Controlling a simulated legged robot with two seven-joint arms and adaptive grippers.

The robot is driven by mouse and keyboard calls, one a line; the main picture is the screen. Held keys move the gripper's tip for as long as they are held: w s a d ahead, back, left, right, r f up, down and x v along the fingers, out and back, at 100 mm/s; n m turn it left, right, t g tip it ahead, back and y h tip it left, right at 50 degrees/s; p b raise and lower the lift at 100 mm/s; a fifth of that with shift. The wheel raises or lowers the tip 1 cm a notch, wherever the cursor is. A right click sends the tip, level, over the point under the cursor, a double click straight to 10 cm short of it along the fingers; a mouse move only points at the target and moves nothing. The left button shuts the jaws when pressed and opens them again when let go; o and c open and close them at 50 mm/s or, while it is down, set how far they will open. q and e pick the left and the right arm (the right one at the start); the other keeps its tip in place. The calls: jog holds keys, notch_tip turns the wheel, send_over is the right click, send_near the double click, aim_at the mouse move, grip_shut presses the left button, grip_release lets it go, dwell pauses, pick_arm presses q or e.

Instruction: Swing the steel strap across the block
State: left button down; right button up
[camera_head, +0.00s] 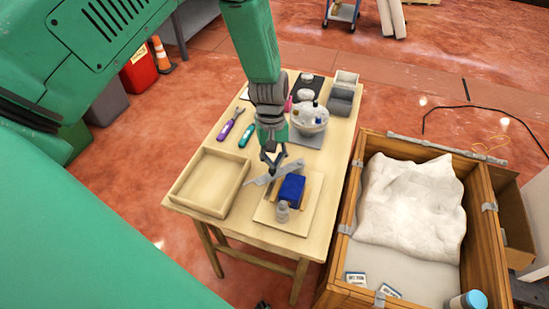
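The steel strap (260,180) is a flat grey bar. It slants up to the right beside the blue block (292,188), on the block's upper left side. The block sits on a light wooden board (268,213) near the front of the table, between small wooden pieces. A small grey metal cylinder (283,211) stands in front of the block. My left gripper (272,165) points down with its fingertips at the strap. The picture is too small to tell whether they close on it. My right gripper is not in view.
An empty wooden tray (210,178) lies left of the board. Purple-handled (230,123) and green-handled (246,134) tools lie behind it. A filled bowl (309,119) and grey bins (342,98) stand farther back. A wooden crate (345,210) with a white sack stands right of the table.

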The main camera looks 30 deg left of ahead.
pick_arm(q)
jog(key=shift+s+d+n+t+p, duration=0.15)
jog(key=shift+s+d+n+p, duration=0.3)
jog(key=shift+n, duration=0.35)
jog(key=shift+s+d+n+t+p, duration=0.2)
jog(key=shift+d+n+p, duration=0.25)
jog(key=shift+n, duration=0.35)
jog(key=shift+s+d+f+n+h+p, duration=0.15)
jog(key=shift+d+n+p, duration=0.1)
jog(key=shift+d+n, duration=0.25)
jog(key=shift+s+d+r+n+h+p, duration=0.15)
jog(key=shift+d+n+p, duration=0.1)
jog(key=shift+n, duration=0.35)
jog(key=shift+w+d+f+n+t, duration=0.1)
jog(key=shift+d+n+t, duration=0.15)
jog(key=shift+d+n, duration=0.25)
jog(key=shift+a, duration=0.2)
